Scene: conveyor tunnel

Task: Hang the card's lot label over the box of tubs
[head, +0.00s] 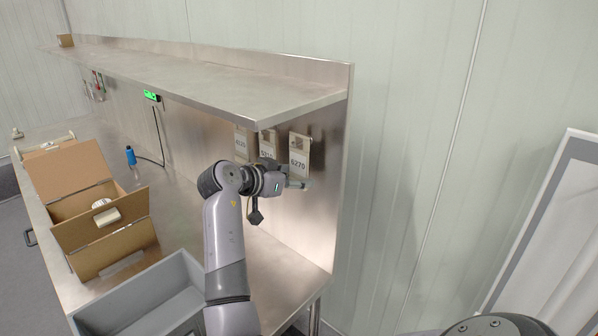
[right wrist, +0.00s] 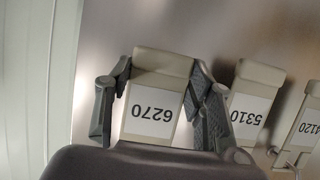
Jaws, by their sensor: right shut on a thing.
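The label marked 6270 (head: 299,152) is an upright pale tag against the steel back panel under the shelf. In the right wrist view the 6270 label (right wrist: 151,110) appears upside down between my fingers. My right gripper (head: 297,183) is shut on its sides near the lower end. The label 5310 (right wrist: 249,103) and a label ending in 4120 (right wrist: 306,125) hang beside it. An open cardboard box (head: 108,238) stands on the bench at left, with a small white-topped item (head: 106,213) inside. I cannot make out a card with a lot number. My left gripper is not in view.
A grey tote (head: 145,303) stands in front of the cardboard box. A steel shelf (head: 215,75) overhangs the bench. A blue-capped bottle (head: 131,157) and a green display (head: 152,96) are behind the box. Bare bench lies right of the tote.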

